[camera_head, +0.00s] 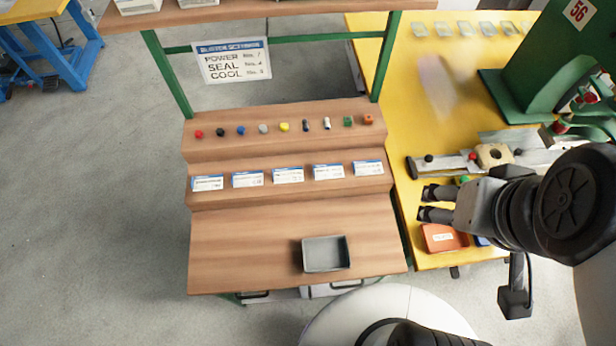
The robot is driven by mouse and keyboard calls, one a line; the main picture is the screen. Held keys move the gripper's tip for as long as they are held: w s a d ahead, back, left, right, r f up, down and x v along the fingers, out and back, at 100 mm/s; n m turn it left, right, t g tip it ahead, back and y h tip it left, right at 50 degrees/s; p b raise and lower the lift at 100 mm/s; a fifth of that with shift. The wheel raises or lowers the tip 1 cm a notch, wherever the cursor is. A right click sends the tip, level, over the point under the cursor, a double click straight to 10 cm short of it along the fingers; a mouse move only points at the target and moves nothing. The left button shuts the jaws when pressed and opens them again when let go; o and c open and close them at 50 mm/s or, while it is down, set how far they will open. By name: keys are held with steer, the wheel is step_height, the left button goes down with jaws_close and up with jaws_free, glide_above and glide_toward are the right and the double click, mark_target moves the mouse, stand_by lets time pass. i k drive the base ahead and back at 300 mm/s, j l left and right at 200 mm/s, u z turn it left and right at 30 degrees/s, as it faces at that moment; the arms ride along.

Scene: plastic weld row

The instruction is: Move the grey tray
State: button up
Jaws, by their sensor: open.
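The grey tray (341,266) is a small open rectangular box, empty inside, on the lower wooden surface of the bench (240,245), near its front edge and right of the middle. My gripper (427,204) is open and empty. None of the tray is hidden by my arm.
Small coloured parts (284,127) line the upper step, and several blue-white cards (288,175) lie on the middle step. The yellow table (414,85) at the right holds an orange bin (443,238) and a green machine (545,70). The lower bench left of the tray is clear.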

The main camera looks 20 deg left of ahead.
mark_target(330, 253)
steer(key=k+j+u, duration=0.25)
steer(key=k+j, duration=0.15)
steer(key=j, duration=0.2)
steer(key=l+u, duration=0.8)
steer(key=j+z, duration=0.3)
